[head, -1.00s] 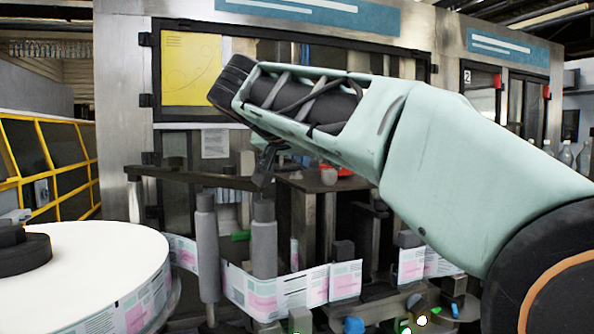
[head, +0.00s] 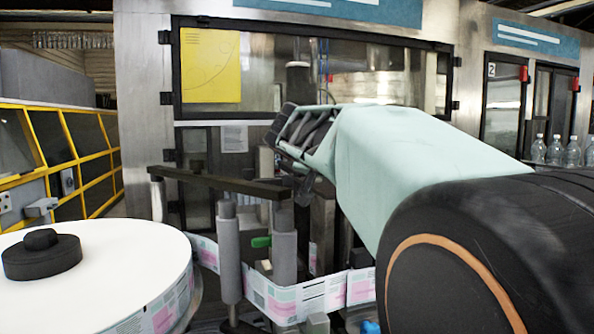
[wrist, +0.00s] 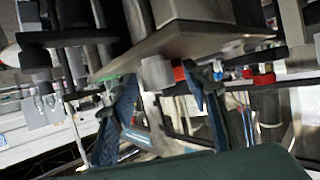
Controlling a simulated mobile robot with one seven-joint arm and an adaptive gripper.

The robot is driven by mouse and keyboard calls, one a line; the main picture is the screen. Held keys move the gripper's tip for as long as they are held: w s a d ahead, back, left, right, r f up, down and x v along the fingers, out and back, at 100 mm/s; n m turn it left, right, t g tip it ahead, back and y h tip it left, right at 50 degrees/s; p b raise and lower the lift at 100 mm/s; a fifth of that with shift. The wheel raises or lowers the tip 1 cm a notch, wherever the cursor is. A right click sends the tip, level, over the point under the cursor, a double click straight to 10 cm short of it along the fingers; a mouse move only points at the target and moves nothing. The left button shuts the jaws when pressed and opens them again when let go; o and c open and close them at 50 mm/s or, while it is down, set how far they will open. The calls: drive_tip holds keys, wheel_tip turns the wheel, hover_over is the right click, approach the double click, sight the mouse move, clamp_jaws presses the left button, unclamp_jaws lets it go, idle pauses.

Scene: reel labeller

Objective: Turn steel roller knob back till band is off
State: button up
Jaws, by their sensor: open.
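The label band (head: 305,300) runs from the big white reel (head: 95,270) past two grey upright rollers, a left one (head: 229,255) and a right one (head: 284,245). It bends around the foot of the right one. I cannot make out the steel roller knob for certain in either view. My gripper (head: 304,192) hangs by the top of the right roller in the head view, partly hidden by my arm. In the wrist view my gripper (wrist: 152,90) has its two blue-grey fingers spread, with nothing clearly held between them.
A dark bar (head: 220,184) spans above the rollers. A black hub (head: 42,256) tops the reel. Yellow-framed guarding (head: 70,165) stands at left, glazed machine doors (head: 300,75) behind.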

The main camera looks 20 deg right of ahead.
drive_tip(key=shift+d, duration=0.1)
drive_tip(key=shift+c, duration=0.2)
clamp_jaws()
